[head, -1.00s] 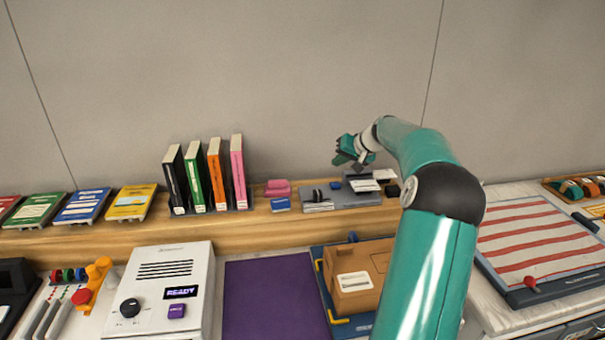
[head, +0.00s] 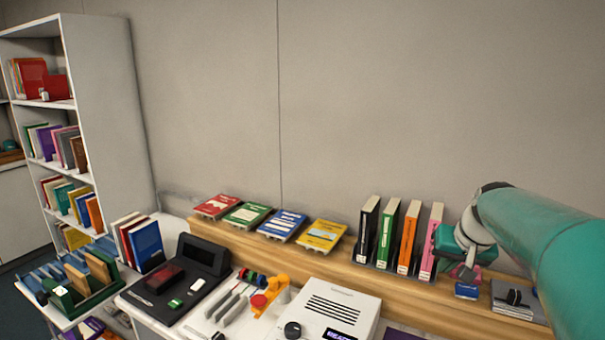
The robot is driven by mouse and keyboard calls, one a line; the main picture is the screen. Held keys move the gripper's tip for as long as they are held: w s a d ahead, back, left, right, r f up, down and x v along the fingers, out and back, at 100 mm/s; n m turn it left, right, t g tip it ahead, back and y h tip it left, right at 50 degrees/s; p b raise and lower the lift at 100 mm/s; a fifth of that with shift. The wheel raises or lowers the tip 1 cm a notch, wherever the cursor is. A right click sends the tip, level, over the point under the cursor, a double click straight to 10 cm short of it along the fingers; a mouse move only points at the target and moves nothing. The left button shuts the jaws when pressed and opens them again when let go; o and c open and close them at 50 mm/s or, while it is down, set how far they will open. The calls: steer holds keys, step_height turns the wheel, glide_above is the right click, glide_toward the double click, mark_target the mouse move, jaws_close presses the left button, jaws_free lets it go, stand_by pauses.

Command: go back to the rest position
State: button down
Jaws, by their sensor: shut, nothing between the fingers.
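My gripper (head: 462,262) is at the right of the head view, just right of the pink upright book (head: 431,240). It is shut and holds nothing that I can see. It hangs over the wooden shelf near a small pink block (head: 463,272) and a small blue box (head: 467,291). Whether it touches the pink block or the book cannot be told. My teal arm reaches in from the right edge.
Black, green and orange books (head: 387,235) stand beside the pink one. Flat books (head: 282,224) lie along the wooden ledge (head: 345,270). A white device (head: 330,312) and a black tray (head: 190,280) are in front. A white bookcase (head: 115,110) stands left. The wall above is clear.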

steer(key=s+a+f+n, duration=0.1)
steer(key=s+a+f, duration=0.1)
steer(key=s+a, duration=0.6)
steer(key=s+a+f+n, duration=0.2)
steer(key=s+a, duration=0.6)
steer(key=s, duration=0.7)
steer(key=shift+s+f, duration=0.15)
steer(key=shift+f, duration=0.1)
steer(key=shift+d, duration=0.3)
